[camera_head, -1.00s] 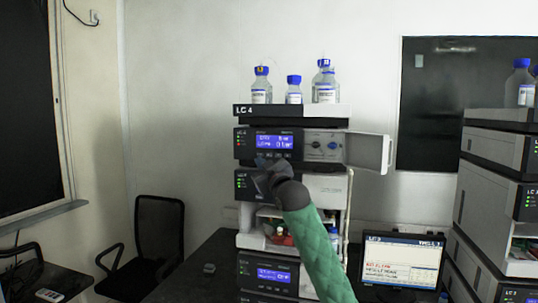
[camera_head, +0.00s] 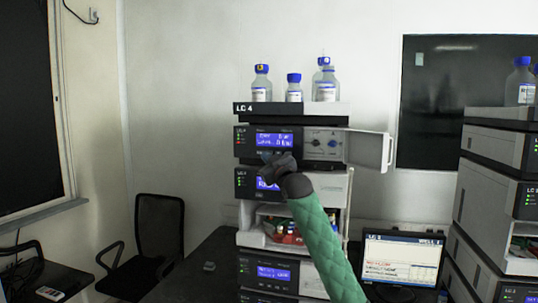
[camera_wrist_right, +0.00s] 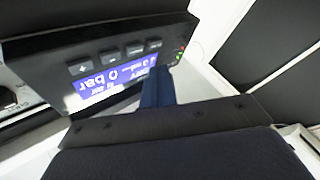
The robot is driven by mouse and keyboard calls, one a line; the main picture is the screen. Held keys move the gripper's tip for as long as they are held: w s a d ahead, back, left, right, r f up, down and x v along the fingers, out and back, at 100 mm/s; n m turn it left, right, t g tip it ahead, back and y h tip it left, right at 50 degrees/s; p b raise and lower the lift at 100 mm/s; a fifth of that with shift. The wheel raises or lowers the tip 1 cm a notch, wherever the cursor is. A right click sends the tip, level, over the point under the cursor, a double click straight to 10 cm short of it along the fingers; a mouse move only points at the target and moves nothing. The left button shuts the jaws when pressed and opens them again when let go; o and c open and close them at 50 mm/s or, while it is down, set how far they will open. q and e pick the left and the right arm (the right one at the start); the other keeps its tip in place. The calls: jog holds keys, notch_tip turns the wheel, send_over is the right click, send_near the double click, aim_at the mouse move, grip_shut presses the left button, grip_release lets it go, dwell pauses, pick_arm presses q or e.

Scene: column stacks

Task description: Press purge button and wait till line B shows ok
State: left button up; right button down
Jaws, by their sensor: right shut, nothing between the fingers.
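The upper pump module (camera_head: 240,143) of the LC 4 stack has a lit blue display (camera_head: 275,140) with two lines of text, too small to read fully in the head view. My right gripper (camera_head: 270,160) is shut and empty, in front of the row of small buttons under that display, and hides some of them. In the right wrist view the display (camera_wrist_right: 115,78) appears upside down with "0 bar", beside a row of dark buttons (camera_wrist_right: 108,54). The shut fingers (camera_wrist_right: 158,82) overlap the panel's edge; contact cannot be told. My left gripper is not in view.
An open panel door (camera_head: 370,151) sticks out right of the pump module. Bottles (camera_head: 262,85) with blue caps stand on top of the stack. A monitor (camera_head: 400,262) stands at lower right, with another stack (camera_head: 490,180) beyond it.

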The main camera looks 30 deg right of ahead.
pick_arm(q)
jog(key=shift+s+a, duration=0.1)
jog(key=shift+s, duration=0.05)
pick_arm(e)
jog(key=shift+w+d, duration=0.6)
jog(key=shift+d, duration=0.15)
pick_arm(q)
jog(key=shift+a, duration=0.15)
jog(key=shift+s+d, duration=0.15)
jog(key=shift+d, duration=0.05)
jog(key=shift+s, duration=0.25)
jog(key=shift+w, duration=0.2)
